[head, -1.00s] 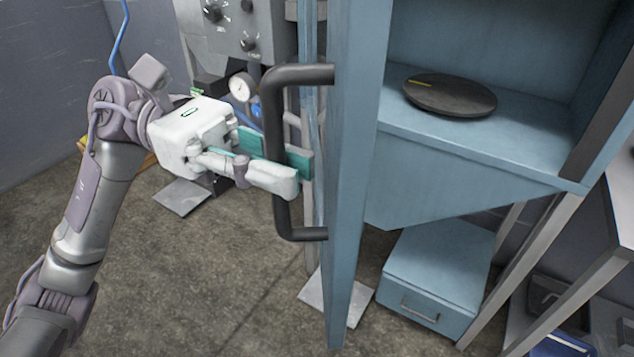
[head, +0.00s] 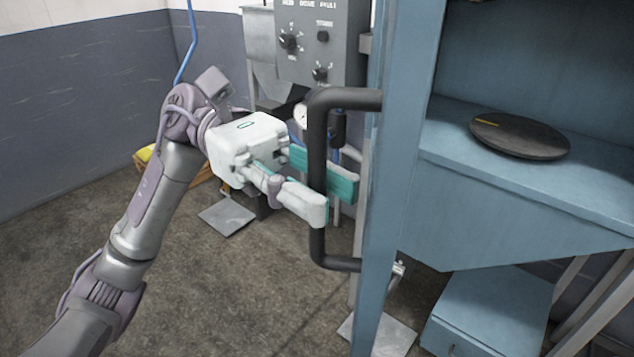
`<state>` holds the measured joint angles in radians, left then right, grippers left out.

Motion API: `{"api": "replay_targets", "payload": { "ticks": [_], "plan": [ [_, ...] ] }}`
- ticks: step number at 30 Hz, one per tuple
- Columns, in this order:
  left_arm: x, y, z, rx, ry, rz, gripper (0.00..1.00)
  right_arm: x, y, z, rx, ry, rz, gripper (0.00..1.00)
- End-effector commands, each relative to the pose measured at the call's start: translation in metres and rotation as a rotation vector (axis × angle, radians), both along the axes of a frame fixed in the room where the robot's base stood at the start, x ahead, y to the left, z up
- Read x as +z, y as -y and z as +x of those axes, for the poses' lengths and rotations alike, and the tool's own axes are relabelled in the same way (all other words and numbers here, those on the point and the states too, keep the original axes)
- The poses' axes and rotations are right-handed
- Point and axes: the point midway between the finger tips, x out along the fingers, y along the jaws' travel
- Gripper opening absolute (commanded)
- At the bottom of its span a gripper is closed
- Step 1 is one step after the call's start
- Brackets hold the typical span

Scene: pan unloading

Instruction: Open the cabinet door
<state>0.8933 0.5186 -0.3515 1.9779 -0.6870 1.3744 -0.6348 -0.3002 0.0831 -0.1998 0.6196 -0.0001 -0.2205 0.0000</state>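The blue cabinet door (head: 403,150) stands swung open, seen nearly edge-on, with its black bar handle (head: 319,150) on the left side. My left gripper (head: 341,200) has its two fingers parted, with the handle's upright bar between them near the fingertips. The near finger covers part of the bar, and the far finger passes behind it. I see no firm grip on the bar; contact is hard to judge. The open cabinet shelf (head: 465,150) shows right of the door, with a dark round pan (head: 520,136) on it. My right gripper is not in view.
A grey control panel (head: 318,50) with knobs stands behind the gripper. A blue drawer box (head: 490,310) sits below the shelf. The concrete floor (head: 220,290) at the lower middle is clear. A grey wall (head: 80,110) is at the left.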

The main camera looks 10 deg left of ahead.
Motion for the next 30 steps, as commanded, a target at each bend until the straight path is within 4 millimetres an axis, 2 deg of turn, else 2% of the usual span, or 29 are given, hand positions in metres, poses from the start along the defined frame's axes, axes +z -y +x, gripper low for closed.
{"api": "replay_targets", "payload": {
  "ticks": [10, 14, 24, 30],
  "plan": [
    [0.001, -0.001, 0.001, 0.002, -0.001, -0.002, 0.41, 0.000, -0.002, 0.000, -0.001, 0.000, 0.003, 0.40],
    [0.001, -0.010, 0.007, 0.004, -0.004, -0.001, 0.41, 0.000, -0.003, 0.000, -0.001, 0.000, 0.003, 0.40],
    [0.001, -0.069, 0.043, 0.005, -0.003, -0.002, 0.41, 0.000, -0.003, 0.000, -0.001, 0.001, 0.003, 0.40],
    [0.001, -0.095, 0.058, 0.003, -0.001, -0.002, 0.41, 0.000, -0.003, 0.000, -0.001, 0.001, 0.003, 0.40]
  ]
}}
